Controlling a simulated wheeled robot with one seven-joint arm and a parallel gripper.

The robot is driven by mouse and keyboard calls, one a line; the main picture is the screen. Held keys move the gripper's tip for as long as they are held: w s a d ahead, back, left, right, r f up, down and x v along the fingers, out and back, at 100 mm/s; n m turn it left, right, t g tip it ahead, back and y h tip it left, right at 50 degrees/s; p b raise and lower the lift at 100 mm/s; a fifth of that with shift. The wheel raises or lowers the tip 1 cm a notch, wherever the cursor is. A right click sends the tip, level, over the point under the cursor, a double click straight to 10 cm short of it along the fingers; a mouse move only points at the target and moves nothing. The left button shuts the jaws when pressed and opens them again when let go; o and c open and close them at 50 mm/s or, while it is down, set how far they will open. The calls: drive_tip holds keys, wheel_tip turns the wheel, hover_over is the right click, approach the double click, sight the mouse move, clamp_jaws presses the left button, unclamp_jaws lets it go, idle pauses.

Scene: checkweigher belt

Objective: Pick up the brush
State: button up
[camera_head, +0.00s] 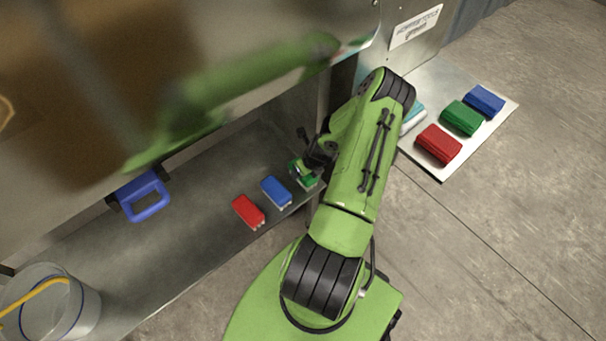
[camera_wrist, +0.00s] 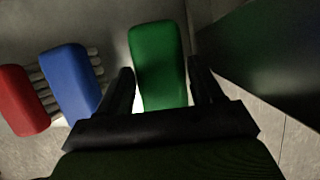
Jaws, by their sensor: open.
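A green brush (camera_head: 303,177) lies on the metal shelf at the right end of a row. Beside it are a blue brush (camera_head: 276,191) and a red brush (camera_head: 248,211), both with pale bristles showing below their blocks. My gripper (camera_head: 317,157) is at the green brush and hides part of it. In the wrist view the green brush (camera_wrist: 158,62) lies between the two open black fingers of my gripper (camera_wrist: 160,80), with a gap visible on each side. The blue brush (camera_wrist: 70,82) and the red brush (camera_wrist: 22,100) are to the left.
A pale board (camera_head: 436,172) on the right holds red (camera_head: 438,145), green (camera_head: 462,118) and blue (camera_head: 484,101) blocks. A blue handle (camera_head: 150,205) is at the shelf's left, near a clear container (camera_head: 88,308). A metal panel (camera_head: 60,190) overhangs the shelf.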

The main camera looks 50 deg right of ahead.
drive_tip(key=shift+f, duration=0.2)
idle(0.3)
drive_tip(key=c, duration=0.8)
drive_tip(key=shift+r, duration=0.2)
